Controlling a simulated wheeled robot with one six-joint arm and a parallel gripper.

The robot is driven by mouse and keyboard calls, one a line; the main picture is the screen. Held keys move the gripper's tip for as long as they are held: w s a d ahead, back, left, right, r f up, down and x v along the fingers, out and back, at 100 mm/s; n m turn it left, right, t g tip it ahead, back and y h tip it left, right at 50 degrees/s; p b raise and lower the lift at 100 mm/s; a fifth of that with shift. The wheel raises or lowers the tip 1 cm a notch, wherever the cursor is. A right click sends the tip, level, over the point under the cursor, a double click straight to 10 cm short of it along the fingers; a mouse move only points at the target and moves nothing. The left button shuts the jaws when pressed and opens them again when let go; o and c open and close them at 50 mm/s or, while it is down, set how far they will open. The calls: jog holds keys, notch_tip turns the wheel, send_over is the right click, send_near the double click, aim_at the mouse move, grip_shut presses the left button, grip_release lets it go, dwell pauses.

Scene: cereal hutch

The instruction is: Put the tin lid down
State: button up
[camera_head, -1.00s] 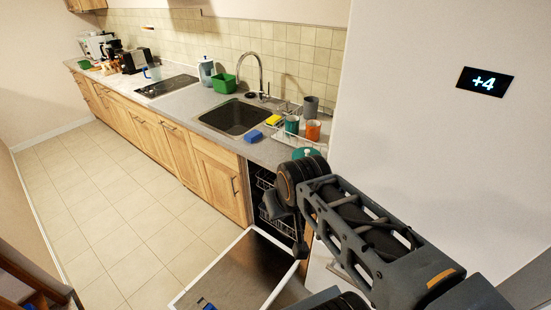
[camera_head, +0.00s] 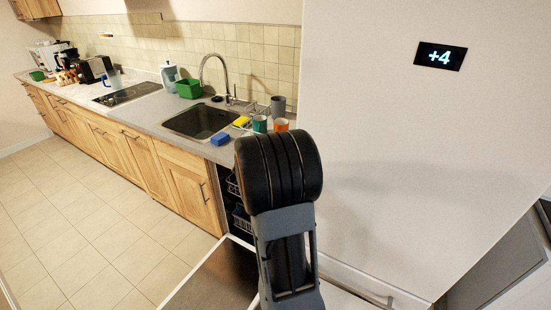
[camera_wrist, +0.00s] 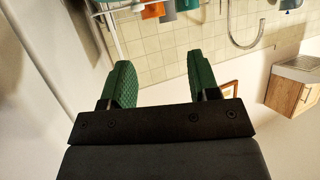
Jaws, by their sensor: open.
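My gripper (camera_wrist: 162,75) shows in the wrist view with its two green fingers wide apart. In the head view my arm stands in the middle foreground and hides my gripper and part of the counter's near end. I cannot make out a tin lid in either current view.
The counter holds a sink (camera_head: 200,121), a blue sponge (camera_head: 220,139), a teal mug (camera_head: 260,124), an orange mug (camera_head: 281,124) and a grey cup (camera_head: 278,106). The dishwasher door (camera_head: 213,278) is open low in front. Floor (camera_head: 90,230) at left is clear.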

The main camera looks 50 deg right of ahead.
jog(key=shift+m+g+h, duration=0.5)
jog(key=shift+g, duration=0.1)
jog(key=shift+s+d+f+p+x, duration=0.15)
jog(key=shift+s+p+x, duration=0.2)
jog(key=shift+x, duration=2.3)
jog(key=shift+s+d+p+x, duration=0.2)
jog(key=shift+s+p+x, duration=0.1)
jog(key=shift+x, duration=2.35)
jog(key=shift+s+d+f+p+x, duration=0.15)
jog(key=shift+s+p+x, duration=0.15)
jog(key=shift+x, duration=2.3)
grip_shut()
